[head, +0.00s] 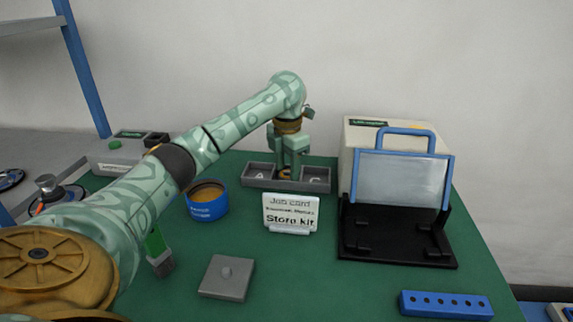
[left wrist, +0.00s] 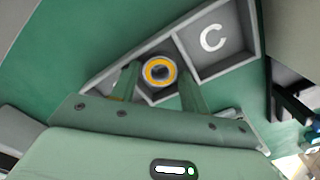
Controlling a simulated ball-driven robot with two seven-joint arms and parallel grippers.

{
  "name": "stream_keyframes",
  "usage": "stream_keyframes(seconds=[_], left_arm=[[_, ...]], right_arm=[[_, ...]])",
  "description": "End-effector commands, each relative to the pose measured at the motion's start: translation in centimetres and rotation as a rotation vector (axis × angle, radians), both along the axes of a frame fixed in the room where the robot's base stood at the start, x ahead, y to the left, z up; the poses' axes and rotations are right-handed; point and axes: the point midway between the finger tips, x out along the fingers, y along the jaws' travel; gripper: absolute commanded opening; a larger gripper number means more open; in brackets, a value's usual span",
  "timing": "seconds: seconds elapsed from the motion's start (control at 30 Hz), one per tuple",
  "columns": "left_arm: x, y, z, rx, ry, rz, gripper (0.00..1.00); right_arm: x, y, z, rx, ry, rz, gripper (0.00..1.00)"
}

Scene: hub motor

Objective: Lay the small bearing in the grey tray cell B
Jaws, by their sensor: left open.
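The grey tray (head: 325,190) stands towards the back of the green table, with cells lettered A and C in the head view. My left gripper (head: 289,172) points down over its middle cell and hides that cell's letter there. In the left wrist view the small bearing (left wrist: 160,71), a ring with an orange band and dark centre, shows in the middle cell of the tray (left wrist: 232,68), beside cell C. The fingers of my left gripper (left wrist: 157,88) stand apart on either side of it. Whether they touch it I cannot tell. My right gripper does not show.
A job card (head: 290,212) stands in front of the tray. A blue round tub (head: 207,210) is left of it, and a black stand (head: 395,242) with a clear blue-framed guard (head: 402,178) is right. A grey plate (head: 227,277) and blue holed block (head: 446,304) lie nearer.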

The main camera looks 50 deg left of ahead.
Motion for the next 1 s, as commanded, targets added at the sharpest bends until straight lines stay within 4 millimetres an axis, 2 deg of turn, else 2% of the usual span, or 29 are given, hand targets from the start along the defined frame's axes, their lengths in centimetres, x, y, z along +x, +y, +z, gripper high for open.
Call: stream_keyframes(seconds=[0.03,0.2,0.4,0.6,1.0], left_arm=[[-0.1,0.0,2.0,-0.001,-0.011,0.000,0.45],[-0.1,0.0,6.6,-0.001,-0.014,0.001,0.45],[-0.1,0.0,10.4,-0.002,-0.010,0.000,0.45],[0.0,-0.1,11.6,-0.002,-0.003,0.000,0.45],[0.0,0.0,11.4,-0.002,-0.001,0.000,0.45]], right_arm=[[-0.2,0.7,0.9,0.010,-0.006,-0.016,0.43],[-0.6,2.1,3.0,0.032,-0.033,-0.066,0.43],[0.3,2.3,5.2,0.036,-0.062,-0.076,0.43],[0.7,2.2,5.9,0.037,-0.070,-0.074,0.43],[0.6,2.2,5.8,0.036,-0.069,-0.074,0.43]])
